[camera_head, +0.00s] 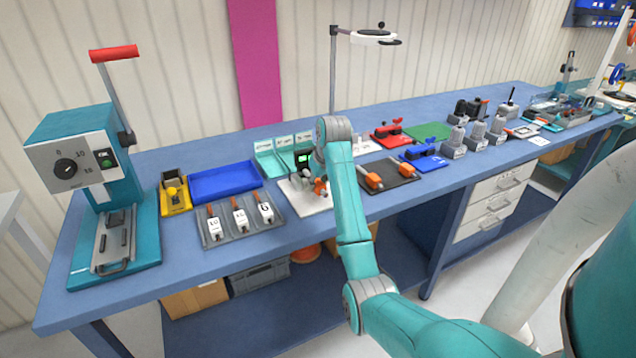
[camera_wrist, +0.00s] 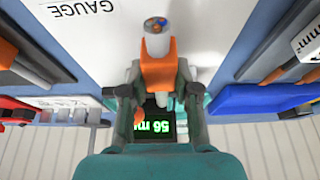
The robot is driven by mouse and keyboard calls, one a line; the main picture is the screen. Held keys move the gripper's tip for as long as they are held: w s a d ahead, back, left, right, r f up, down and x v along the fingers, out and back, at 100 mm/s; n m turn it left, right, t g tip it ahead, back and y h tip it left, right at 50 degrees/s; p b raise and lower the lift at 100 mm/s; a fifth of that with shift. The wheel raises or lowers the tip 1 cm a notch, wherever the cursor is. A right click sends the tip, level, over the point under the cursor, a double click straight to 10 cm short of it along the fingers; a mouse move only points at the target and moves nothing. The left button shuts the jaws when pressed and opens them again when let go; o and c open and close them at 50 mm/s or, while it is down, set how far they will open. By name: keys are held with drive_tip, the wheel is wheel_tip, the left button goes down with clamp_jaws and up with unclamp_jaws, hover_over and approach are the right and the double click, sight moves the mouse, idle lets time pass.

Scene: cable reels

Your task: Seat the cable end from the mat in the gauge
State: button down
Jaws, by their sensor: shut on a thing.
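My gripper (camera_wrist: 158,82) is shut on an orange cable end (camera_wrist: 158,65) with a pale collar and bare copper strands at its tip. In the wrist view it is over the white gauge plate (camera_wrist: 95,35), marked GAUGE, with a lit green display (camera_wrist: 160,126) partly behind the fingers. In the head view the gauge plate (camera_head: 312,207) lies near the bench's front edge, and my arm hides part of it and the gripper. I cannot tell whether the cable end touches the gauge. The dark mat (camera_head: 405,168), right of my arm, holds orange-ended pieces.
Left of the gauge are a grey tray (camera_head: 222,238) of labelled orange-topped pieces, a blue tray (camera_head: 225,182) and a teal press (camera_head: 90,160). Right are red (camera_head: 392,136) and blue (camera_head: 424,160) fixtures and a green mat (camera_head: 428,131). A lamp stand (camera_head: 333,75) rises behind.

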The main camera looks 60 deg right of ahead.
drive_tip(key=shift+f, duration=0.15)
drive_tip(key=shift+f, duration=0.75)
drive_tip(key=c, duration=0.8)
unclamp_jaws()
drive_tip(key=shift+o, duration=0.2)
